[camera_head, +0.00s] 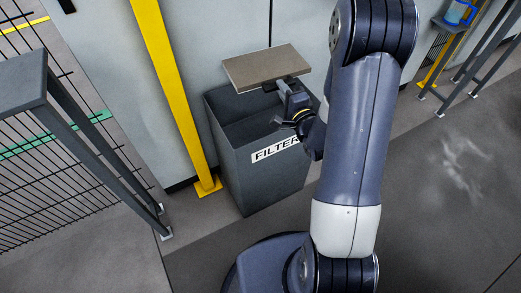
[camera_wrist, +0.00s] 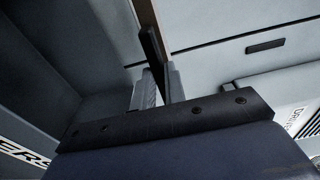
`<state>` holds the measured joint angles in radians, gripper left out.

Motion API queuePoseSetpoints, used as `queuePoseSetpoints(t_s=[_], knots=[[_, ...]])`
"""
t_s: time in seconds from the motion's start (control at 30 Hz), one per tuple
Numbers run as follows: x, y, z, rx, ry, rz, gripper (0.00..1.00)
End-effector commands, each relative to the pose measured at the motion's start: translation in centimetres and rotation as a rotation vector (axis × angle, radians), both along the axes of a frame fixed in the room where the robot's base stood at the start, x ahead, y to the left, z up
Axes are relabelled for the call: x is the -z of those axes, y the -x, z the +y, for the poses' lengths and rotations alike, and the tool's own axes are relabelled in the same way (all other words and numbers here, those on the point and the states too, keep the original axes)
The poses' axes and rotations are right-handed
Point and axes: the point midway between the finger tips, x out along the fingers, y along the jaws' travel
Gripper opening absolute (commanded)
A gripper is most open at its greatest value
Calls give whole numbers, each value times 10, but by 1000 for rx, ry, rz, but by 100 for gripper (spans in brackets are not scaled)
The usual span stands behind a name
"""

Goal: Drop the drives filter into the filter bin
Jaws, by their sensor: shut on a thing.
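The drives filter (camera_head: 267,67) is a flat, tan-grey rectangular panel with a dark edge. My gripper (camera_head: 284,83) is shut on its near side and holds it roughly level above the bin opening. In the wrist view my gripper (camera_wrist: 158,80) shows two fingers with a dark narrow strip between them, probably the filter's edge. The filter bin (camera_head: 262,185) is a tall dark grey box with an open top and a white "FILTERS" label. It also shows at the left of the wrist view (camera_wrist: 40,75). The filter and my wrist hide part of its rim and inside.
A yellow post (camera_head: 172,85) stands just left of the bin. A grey stand (camera_head: 22,80) and a black mesh fence (camera_head: 60,175) are further left. A pale wall is behind. A small stand with a blue item (camera_head: 457,13) is at upper right. The floor at right is clear.

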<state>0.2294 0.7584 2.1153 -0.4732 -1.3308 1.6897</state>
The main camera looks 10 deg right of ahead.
Motion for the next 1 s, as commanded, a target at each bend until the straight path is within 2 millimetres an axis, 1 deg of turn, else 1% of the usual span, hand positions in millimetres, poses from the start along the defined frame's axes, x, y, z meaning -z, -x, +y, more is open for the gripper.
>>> queuePoseSetpoints(t_s=[0.03,0.1,0.3,0.43,0.57,1.0], knots=[[13,0,-5,-14,2,-8,0],[17,1,-8,-37,2,-6,0],[23,5,-15,-75,-1,-3,0],[23,6,-16,-85,0,-2,0],[29,6,-16,-86,-2,0,0],[77,6,-16,-84,-2,0,0]])
